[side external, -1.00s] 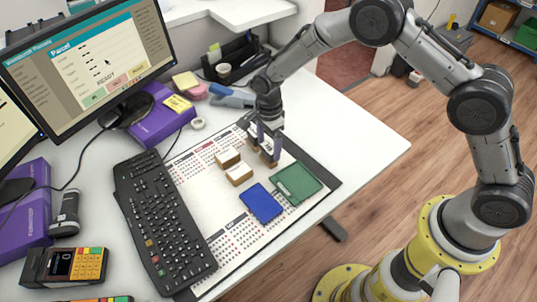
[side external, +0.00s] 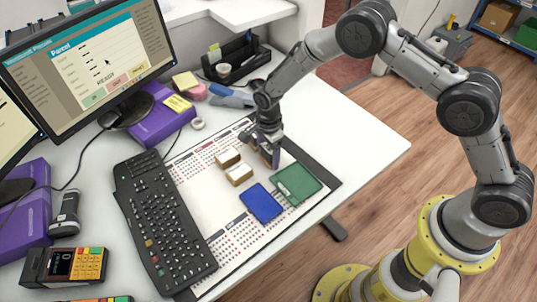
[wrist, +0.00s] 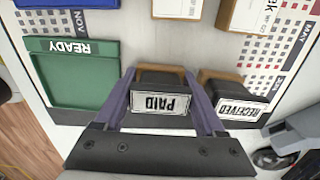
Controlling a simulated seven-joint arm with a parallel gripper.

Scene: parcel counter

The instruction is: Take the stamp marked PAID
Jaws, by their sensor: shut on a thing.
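The PAID stamp (wrist: 160,104) has a dark top with a white label, upside down in the wrist view, and a wooden part behind it. My gripper (wrist: 160,80) has its two purple fingers on either side of this stamp, shut on it. In the side view my gripper (side external: 268,152) is low over the desk mat and hides most of the stamp. I cannot tell whether the stamp touches the mat. The RECEIVED stamp (wrist: 238,109) stands just right of the right finger in the wrist view.
A green READY tray (wrist: 75,78) and a blue tray (side external: 261,203) lie on the calendar mat (side external: 205,210). A keyboard (side external: 165,222) is further left. The desk's right part (side external: 350,140) is clear.

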